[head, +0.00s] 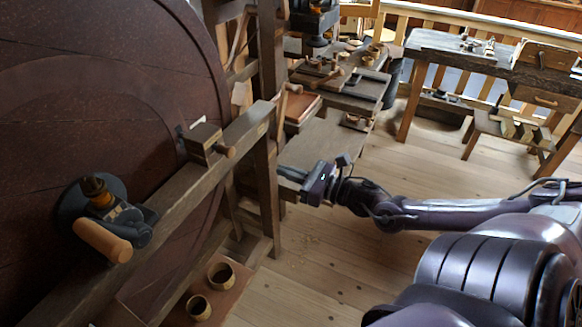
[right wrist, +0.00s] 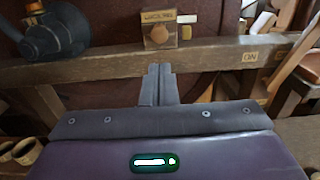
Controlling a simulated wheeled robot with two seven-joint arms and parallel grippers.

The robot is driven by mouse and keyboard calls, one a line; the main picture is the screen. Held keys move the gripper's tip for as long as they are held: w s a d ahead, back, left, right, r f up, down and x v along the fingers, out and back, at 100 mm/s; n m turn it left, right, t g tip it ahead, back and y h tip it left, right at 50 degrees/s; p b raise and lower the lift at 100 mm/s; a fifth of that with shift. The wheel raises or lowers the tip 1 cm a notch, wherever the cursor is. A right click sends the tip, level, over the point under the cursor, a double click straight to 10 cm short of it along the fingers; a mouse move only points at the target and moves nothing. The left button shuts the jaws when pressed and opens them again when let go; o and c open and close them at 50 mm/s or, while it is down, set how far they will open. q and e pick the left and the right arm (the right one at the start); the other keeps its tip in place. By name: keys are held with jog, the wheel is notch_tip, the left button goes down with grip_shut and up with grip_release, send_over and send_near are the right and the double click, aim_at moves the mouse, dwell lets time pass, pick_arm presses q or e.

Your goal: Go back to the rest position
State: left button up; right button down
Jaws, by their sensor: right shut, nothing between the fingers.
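My right gripper (head: 283,179) reaches in from the right in the head view, beside the wooden frame post. In the right wrist view its two fingers (right wrist: 159,72) are together, with nothing between them. They point toward a long wooden beam (right wrist: 100,67). A small wooden box with a round knob (right wrist: 158,31) sits on that beam, beyond the fingertips. The same box shows in the head view (head: 203,141), up and left of the gripper. My left gripper is not in view.
A dark device with a wooden handle (head: 105,240) is at left, before a large dark wheel (head: 100,60). Two small round cups (head: 221,276) stand low at the front. Cluttered benches (head: 350,85) stand behind. Open plank floor (head: 330,255) lies below my right arm.

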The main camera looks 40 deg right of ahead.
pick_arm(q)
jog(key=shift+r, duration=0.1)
pick_arm(e)
jog(key=shift+s+d+r, duration=0.1)
jog(key=shift+s, duration=0.35)
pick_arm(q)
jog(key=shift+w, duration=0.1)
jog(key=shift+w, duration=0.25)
pick_arm(e)
jog(key=shift+d, duration=0.1)
